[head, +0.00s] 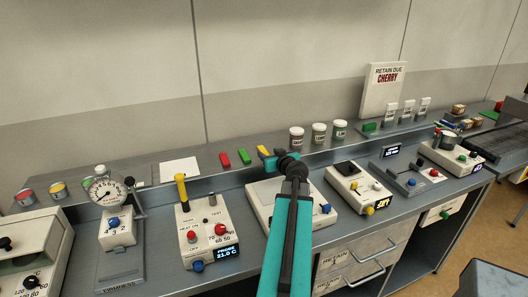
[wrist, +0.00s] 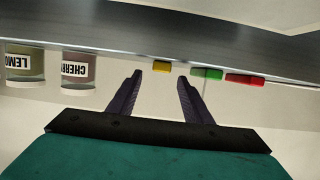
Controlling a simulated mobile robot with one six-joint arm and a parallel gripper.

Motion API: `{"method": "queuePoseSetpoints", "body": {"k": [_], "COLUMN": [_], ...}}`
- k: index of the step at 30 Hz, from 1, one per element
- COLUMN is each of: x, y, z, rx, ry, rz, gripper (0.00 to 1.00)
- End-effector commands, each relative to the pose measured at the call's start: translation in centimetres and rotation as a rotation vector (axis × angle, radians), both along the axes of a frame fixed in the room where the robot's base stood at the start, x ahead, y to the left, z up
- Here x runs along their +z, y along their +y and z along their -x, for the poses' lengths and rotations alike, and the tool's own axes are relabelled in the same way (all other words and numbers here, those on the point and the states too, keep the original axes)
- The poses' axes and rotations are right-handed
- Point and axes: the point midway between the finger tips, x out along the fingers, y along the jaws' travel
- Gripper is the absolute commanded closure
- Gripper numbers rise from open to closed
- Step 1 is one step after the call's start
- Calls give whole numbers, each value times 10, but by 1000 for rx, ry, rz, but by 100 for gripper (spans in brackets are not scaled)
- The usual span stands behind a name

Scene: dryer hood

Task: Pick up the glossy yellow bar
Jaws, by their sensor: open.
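The yellow bar (head: 263,150) lies on the raised back shelf, partly hidden behind the end of my arm in the head view. In the wrist view the yellow bar (wrist: 161,67) shows beyond the gap between my fingertips. My gripper (wrist: 159,79) is open and empty, its two dark fingers spread apart. I see no contact between the fingers and the bar. In the head view my arm's end hides the fingers.
A green bar (head: 244,157) and a red bar (head: 225,160) lie left of the yellow one. Several labelled jars (head: 319,133) stand to its right. A white instrument (head: 262,205) sits under my arm, and a yellow-topped lever (head: 181,187) rises from the heater box.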

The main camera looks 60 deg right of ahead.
Motion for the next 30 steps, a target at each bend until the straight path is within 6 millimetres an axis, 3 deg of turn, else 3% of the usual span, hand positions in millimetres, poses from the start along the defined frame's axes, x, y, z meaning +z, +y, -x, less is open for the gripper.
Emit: {"method": "queuePoseSetpoints", "body": {"k": [12,30], "x": [-10,-12], "y": [-22,-23], "z": [-28,-31], "rx": [2,1], "ry": [0,0], "rz": [-1,0], "gripper": [55,55]}}
